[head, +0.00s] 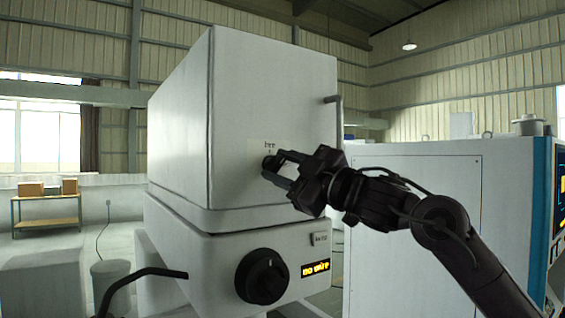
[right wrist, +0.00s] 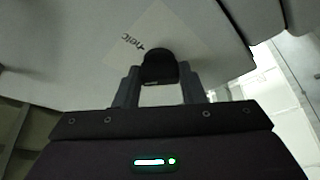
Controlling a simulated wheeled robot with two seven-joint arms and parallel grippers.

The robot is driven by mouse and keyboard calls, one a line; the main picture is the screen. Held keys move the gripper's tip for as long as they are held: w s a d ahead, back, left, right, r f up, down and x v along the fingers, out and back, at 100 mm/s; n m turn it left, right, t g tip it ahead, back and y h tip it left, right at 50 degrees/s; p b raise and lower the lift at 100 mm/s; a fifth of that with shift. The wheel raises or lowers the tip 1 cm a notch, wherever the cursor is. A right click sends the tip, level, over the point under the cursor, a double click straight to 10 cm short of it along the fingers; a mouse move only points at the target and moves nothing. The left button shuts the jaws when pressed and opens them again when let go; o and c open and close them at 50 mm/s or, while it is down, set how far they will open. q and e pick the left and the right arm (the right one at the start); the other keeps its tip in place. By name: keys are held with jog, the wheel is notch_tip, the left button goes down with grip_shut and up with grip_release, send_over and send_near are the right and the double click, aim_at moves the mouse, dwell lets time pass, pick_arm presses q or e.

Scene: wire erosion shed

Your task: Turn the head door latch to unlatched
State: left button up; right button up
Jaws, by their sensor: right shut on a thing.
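The head door latch (right wrist: 158,66) is a small dark knob on the front face of the white machine head (head: 265,95). A pale label with dark lettering (right wrist: 150,36) sits behind the latch. In the head view the latch (head: 269,162) is partly covered by my fingers. My right gripper (head: 273,168) reaches in from the right and is shut on the latch. In the right wrist view its two fingers (right wrist: 160,84) stand on either side of the knob. The latch's turned angle is hard to tell. My left gripper is not in view.
Below the head is a white panel with a big black rotary knob (head: 262,276) and a lit amber display (head: 315,268). A bent dark handle (head: 335,100) sticks out at the head's right edge. A white cabinet (head: 415,220) stands behind my right arm.

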jog(key=n, duration=0.1)
jog(key=n+g+p, duration=0.1)
jog(key=n, duration=0.1)
jog(key=n+g+p, duration=0.1)
jog(key=n, duration=0.1)
jog(key=shift+d+r+h, duration=0.1)
jog(key=shift+r+h, duration=0.15)
jog(key=shift+h, duration=0.05)
jog(key=shift+n+g+h+p, duration=0.4)
jog(key=shift+n+g+p, duration=0.15)
jog(key=shift+n, duration=1.25)
jog(key=o, duration=1)
jog(key=shift+w, duration=0.1)
jog(key=shift+f, duration=0.1)
